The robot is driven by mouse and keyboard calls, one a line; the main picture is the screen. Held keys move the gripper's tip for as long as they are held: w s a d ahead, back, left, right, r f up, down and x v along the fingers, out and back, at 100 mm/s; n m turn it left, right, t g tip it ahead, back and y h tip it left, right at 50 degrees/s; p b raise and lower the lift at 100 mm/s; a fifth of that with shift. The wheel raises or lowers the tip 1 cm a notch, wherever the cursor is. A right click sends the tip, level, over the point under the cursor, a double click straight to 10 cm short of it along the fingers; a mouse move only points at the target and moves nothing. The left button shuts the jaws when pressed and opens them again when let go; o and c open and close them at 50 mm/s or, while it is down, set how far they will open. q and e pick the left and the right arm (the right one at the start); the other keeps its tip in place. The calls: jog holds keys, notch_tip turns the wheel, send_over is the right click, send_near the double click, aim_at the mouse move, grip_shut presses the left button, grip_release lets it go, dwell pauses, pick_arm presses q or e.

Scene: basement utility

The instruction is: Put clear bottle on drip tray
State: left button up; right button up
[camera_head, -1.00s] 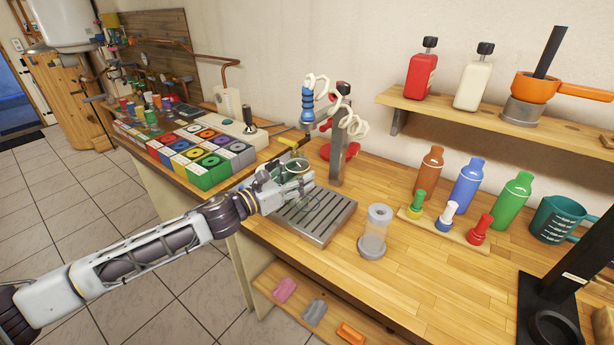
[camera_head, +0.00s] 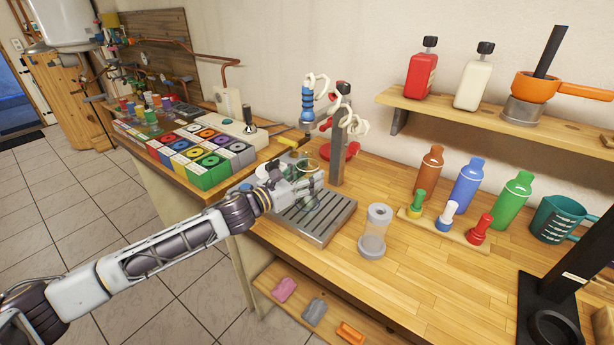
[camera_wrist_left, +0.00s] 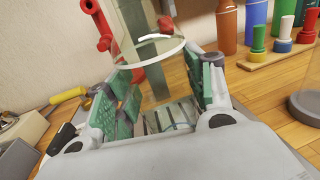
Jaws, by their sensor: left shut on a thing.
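The clear bottle (camera_head: 311,165) is a see-through thing held over the grey slatted drip tray (camera_head: 322,232). My left gripper (camera_head: 308,190) is shut on it, above the tray's back left part. In the left wrist view the clear bottle (camera_wrist_left: 151,50) stands between the green-padded fingers of my gripper (camera_wrist_left: 160,95), with its round rim towards the camera. Tray slats (camera_wrist_left: 168,118) show below it. The fingers partly hide the bottle's lower part, so I cannot tell whether it touches the tray. My right gripper is out of view.
Orange, blue and green bottles (camera_head: 467,185) and a peg board (camera_head: 440,230) are further right.

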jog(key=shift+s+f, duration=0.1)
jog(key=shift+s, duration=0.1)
pick_arm(q)
jog(key=o, duration=1.3)
jog(key=shift+f, duration=0.1)
jog(key=shift+a, duration=0.1)
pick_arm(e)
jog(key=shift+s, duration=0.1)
pick_arm(q)
jog(key=shift+v, duration=0.8)
jog(key=b+v, duration=0.1)
jog(key=v, duration=0.9)
jog(key=shift+s, duration=0.15)
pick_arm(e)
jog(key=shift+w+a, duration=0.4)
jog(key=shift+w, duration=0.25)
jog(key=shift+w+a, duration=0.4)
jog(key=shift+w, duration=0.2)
pick_arm(q)
jog(key=shift+a, duration=0.1)
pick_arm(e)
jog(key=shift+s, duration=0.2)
